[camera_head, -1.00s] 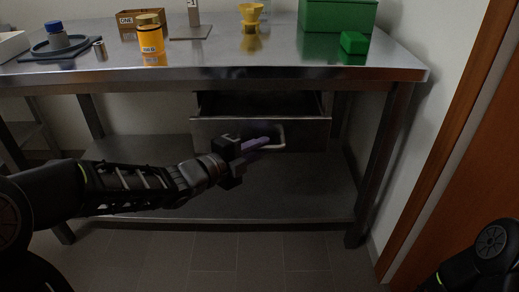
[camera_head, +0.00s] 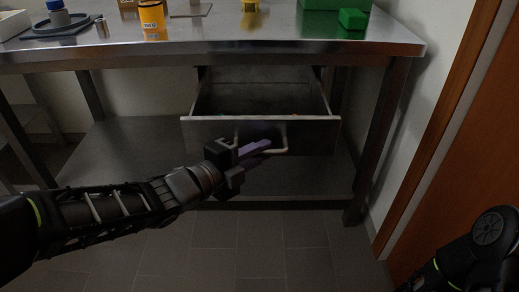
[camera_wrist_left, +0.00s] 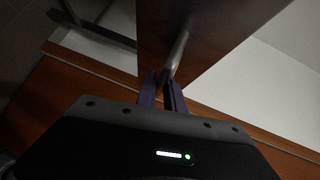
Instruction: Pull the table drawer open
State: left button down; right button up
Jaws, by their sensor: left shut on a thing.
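The metal table drawer (camera_head: 310,133) hangs under the steel table (camera_head: 390,47) and stands pulled out, with its dark inside showing from above. Its bar handle (camera_head: 284,140) runs across the front panel. My left gripper (camera_head: 264,149) has its purple fingers shut on the handle. In the left wrist view the fingers (camera_wrist_left: 163,90) close around the handle bar (camera_wrist_left: 176,52), and the drawer front (camera_wrist_left: 205,35) shows beyond it. My right arm shows at the lower right, but its gripper is out of view.
A lower shelf (camera_head: 130,150) lies under the drawer. An orange-brown door (camera_head: 470,150) is at right. The floor in front is clear.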

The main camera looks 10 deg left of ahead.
pick_arm(q)
jog(key=c, duration=1.5)
grip_release()
jog(key=shift+o, duration=0.2)
jog(key=shift+s+a, duration=0.1)
jog(key=shift+s+a, duration=0.15)
jog(key=shift+s, duration=0.1)
jog(key=b+v, duration=0.4)
jog(key=v, duration=0.3)
jog(key=shift+b, duration=0.3)
